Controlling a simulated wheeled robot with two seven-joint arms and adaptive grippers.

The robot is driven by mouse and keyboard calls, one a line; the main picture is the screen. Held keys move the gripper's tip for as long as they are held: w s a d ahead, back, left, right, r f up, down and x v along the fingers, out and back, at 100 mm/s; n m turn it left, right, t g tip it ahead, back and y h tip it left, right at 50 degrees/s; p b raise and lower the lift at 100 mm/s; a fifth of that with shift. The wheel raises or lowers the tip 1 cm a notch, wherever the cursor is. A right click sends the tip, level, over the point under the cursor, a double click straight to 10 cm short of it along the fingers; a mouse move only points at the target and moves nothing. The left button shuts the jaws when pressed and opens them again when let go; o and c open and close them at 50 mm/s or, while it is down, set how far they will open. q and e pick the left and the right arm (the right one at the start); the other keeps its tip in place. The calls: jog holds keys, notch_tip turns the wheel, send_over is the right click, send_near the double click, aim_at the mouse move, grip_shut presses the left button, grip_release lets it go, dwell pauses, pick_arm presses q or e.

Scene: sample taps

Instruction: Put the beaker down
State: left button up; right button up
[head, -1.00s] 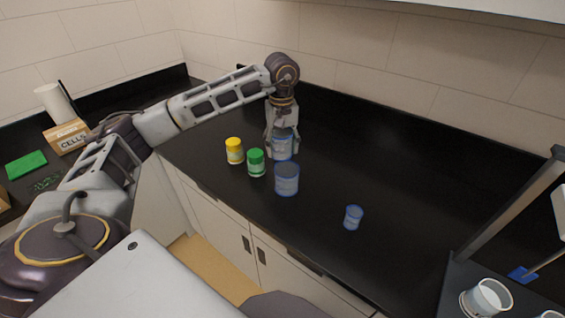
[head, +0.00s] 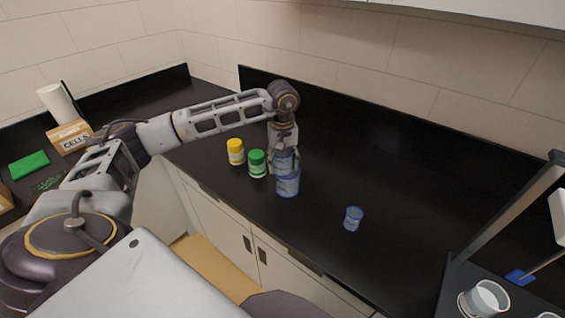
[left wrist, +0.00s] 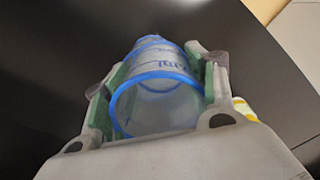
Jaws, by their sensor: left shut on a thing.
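My left gripper (head: 284,158) is shut on a clear beaker with a blue rim (head: 286,160). In the left wrist view the gripper (left wrist: 160,95) has its green pads on both sides of the beaker (left wrist: 155,108), whose open mouth faces the camera. In the head view the held beaker overlaps a second blue-marked beaker (head: 288,186) on the black counter (head: 400,165). I cannot tell whether the two touch or how high the held one is. My right gripper is not in view.
A green-lidded jar (head: 257,164) and a yellow jar (head: 236,152) stand just left of the held beaker. A small blue-rimmed cup (head: 353,218) stands to the right. The counter behind it is clear. A white-filled container (head: 484,300) is at lower right.

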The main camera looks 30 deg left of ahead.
pick_arm(q)
jog(key=shift+f, duration=0.35)
jog(key=shift+f+b, duration=0.6)
jog(key=shift+f, duration=0.05)
jog(key=o, duration=1)
jog(key=shift+c, duration=0.2)
jog(key=shift+r, duration=0.2)
